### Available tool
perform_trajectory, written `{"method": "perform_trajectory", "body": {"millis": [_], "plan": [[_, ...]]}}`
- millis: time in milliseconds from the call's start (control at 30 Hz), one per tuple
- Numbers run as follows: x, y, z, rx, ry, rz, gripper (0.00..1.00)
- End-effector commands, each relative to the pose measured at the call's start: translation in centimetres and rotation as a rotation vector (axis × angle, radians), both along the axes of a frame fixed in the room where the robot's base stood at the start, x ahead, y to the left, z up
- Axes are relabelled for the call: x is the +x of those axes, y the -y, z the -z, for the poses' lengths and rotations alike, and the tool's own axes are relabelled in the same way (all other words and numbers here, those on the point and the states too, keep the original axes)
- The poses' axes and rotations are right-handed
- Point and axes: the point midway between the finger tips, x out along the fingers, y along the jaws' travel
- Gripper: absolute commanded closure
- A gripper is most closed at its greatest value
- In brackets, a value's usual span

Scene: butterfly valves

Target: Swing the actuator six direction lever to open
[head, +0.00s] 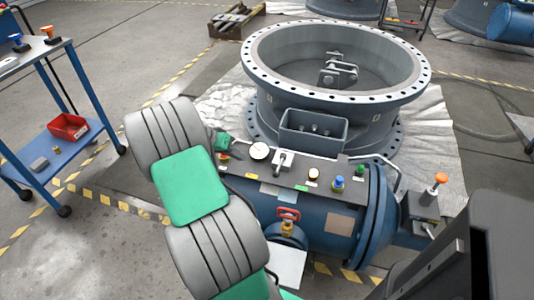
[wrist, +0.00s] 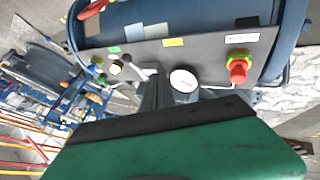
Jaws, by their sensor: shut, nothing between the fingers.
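The direction lever (head: 284,158) is a short pale metal handle on the dark control panel (head: 300,184) of the blue actuator, just right of the white gauge (head: 259,151) in the head view. In the wrist view the gauge (wrist: 183,80) is beside my gripper (wrist: 157,86), whose dark fingers are shut and empty. The fingers are over the panel edge, between the gauge and the lever (wrist: 127,66), which is partly hidden behind them. I cannot tell whether they touch the lever. The lever's open and closed marks are too small to read.
A red push button (wrist: 238,68) is on the panel beyond the gauge. Blue (head: 338,184) and green knobs stand at the other end. A large flanged valve body (head: 337,62) is behind the panel. A blue cart (head: 60,150) with a red bin stands at the left.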

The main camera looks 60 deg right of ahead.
Motion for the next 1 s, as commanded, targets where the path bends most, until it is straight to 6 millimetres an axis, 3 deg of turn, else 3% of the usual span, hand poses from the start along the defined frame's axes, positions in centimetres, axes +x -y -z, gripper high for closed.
{"method": "perform_trajectory", "body": {"millis": [167, 600, 800, 1000], "plan": [[-1.3, 1.4, 1.2, -0.02, -0.01, 0.036, 1.0], [-5.2, 5.8, 8.1, -0.018, -0.008, 0.034, 1.0], [-8.1, 6.3, 7.1, -0.019, -0.007, 0.032, 1.0], [-8.6, 6.4, 7.0, -0.018, -0.007, 0.03, 1.0]]}}
